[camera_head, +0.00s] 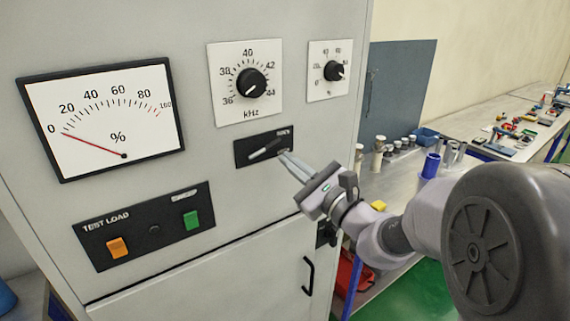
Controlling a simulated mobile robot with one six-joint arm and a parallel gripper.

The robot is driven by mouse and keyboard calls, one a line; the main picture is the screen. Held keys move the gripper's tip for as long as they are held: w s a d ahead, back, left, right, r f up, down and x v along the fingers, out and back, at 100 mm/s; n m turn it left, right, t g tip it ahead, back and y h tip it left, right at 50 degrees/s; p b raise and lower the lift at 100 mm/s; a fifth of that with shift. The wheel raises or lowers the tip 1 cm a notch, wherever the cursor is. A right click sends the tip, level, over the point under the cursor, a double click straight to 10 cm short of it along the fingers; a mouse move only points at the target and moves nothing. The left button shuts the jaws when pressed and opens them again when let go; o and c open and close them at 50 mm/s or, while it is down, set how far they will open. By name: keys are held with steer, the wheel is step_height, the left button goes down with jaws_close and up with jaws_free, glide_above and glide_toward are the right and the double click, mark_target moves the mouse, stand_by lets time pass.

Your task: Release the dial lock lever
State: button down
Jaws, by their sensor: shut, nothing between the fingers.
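The dial lock lever (264,150) is a small light-coloured bar on a black plate (245,160) below the kHz dial. It lies tilted, its right end higher than its left. My gripper (283,155) is shut and empty, with its fingertips at the right part of the black plate, close to the lever's right end. I cannot tell whether they touch the lever or the plate. The kHz dial (251,83) has a black knob with its white mark toward the lower left. Part of the plate's label is hard to read.
A smaller dial (333,71) sits at upper right and a percent meter (105,120) at left, its needle near 0. The test load plate (147,228) has orange and green switches. A door handle (308,275) juts out below. Cluttered benches (395,178) stand at right.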

steer(key=f+v, duration=0.1)
steer(key=v, duration=1)
steer(key=shift+s+b, duration=0.2)
steer(key=shift+b, duration=0.1)
steer(key=shift+a+r, duration=0.1)
steer(key=shift+a, duration=0.05)
